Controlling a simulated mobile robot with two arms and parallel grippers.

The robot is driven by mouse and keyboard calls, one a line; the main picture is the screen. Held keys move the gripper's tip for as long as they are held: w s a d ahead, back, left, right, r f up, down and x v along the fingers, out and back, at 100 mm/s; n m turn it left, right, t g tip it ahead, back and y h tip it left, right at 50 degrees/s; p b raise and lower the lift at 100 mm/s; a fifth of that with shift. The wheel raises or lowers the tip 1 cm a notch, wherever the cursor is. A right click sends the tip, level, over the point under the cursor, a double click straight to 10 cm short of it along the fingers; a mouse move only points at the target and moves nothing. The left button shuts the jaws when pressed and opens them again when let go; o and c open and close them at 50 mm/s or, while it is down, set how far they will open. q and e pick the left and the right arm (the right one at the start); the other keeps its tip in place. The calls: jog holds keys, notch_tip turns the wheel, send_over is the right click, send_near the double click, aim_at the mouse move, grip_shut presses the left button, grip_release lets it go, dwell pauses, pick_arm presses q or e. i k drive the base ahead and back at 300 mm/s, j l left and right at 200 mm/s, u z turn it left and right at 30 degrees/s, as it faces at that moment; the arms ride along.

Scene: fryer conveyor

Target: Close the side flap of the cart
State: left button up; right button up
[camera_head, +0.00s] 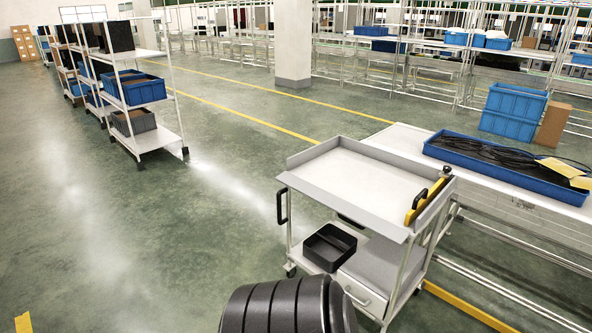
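The cart (345,178) is a grey-white metal trolley standing right of centre on the floor. Its tray top is empty, with raised lips along the far sides. The near long edge (345,213) looks like a narrow panel tilted outward; I cannot tell surely whether this is the side flap. A yellow and black tool (425,203) sits along the right edge. A black handle (282,206) hangs on the left end. Neither of my grippers is in view. A black ribbed shape at the bottom edge hides the cart's lower front corner.
The cart's lower shelf holds a black bin (329,247) beside a drawer (362,297). Right behind the cart is a conveyor table with a blue tray (470,163) of black cables. Shelf racks (134,107) stand far left. The floor left of the cart is clear.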

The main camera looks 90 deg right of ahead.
aim_at(356, 216)
jog(key=z, duration=3.25)
